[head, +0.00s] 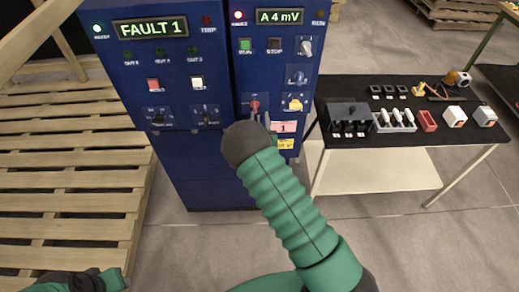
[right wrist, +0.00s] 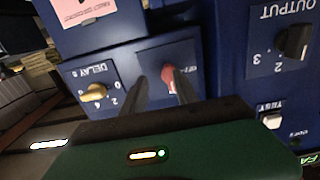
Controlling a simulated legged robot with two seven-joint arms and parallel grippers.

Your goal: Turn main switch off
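The main switch is a red knob (head: 255,104) low on the right-hand blue cabinet (head: 277,80). The red knob also shows in the right wrist view (right wrist: 168,77), close to the right-hand finger. My right gripper (right wrist: 157,80) is open, its two dark fingers reaching toward the knob with a gap between them. I cannot tell whether a finger touches the knob. In the head view my right arm comes up from below and its dark wrist hides most of the gripper. Part of my left arm shows at the lower left, but its fingers cannot be made out.
A yellow knob marked DELAY (right wrist: 93,92) is beside the red knob. The left cabinet's display (head: 150,27) reads FAULT 1; the right one (head: 280,16) reads A 4 mV. A black table (head: 350,90) with small parts stands right. Wooden pallets (head: 70,170) lie left.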

